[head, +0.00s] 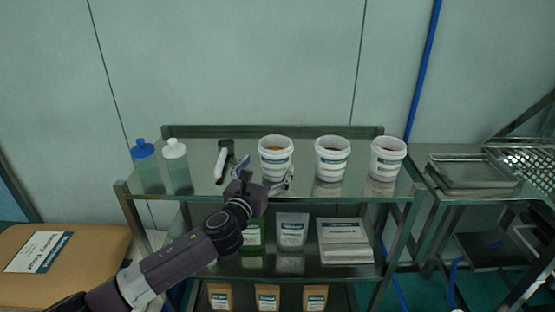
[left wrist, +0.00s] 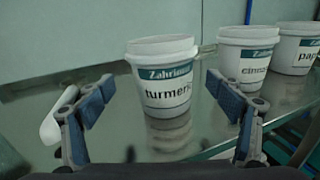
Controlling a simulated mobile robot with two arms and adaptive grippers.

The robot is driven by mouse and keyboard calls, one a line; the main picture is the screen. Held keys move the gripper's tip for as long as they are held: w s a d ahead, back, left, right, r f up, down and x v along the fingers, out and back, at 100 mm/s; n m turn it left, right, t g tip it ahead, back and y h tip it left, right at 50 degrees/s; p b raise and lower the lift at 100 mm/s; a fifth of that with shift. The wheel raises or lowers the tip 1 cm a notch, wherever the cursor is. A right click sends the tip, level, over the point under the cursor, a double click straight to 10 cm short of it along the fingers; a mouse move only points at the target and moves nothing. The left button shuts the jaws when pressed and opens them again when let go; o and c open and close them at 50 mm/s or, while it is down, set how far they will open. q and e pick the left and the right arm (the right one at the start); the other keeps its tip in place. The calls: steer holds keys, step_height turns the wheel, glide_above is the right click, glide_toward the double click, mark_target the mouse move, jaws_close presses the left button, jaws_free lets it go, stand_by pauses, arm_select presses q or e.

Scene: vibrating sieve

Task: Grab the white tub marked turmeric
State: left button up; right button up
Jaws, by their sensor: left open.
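The white tub marked turmeric (left wrist: 165,82) stands upright on the shelf, ahead of my left gripper in the left wrist view. In the head view the tub (head: 275,160) is the leftmost of three white tubs, with yellow contents showing inside. My left gripper (left wrist: 160,120) is open and empty, its blue-padded fingers apart on either side of the tub's outline. In the head view the left gripper (head: 264,172) is just in front of the tub. I cannot tell whether the fingers touch it. My right gripper is not in view.
Two more white tubs, cinnamon (head: 332,160) and one marked "pap..." (head: 387,160), stand to the right. The metal shelf (head: 205,160) holds pouches below.

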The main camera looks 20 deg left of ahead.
arm_select(q)
steer(key=shift+w+d+r, duration=0.1)
steer(key=shift+w+r, duration=0.05)
steer(key=shift+w, duration=0.5)
steer(key=w, duration=0.3)
steer(key=shift+w+d+f, duration=0.15)
steer(key=shift+f, duration=0.25)
steer(key=shift+w, duration=0.6)
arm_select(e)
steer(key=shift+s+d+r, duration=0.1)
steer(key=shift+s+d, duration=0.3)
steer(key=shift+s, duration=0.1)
arm_select(q)
steer(key=c, duration=1.5)
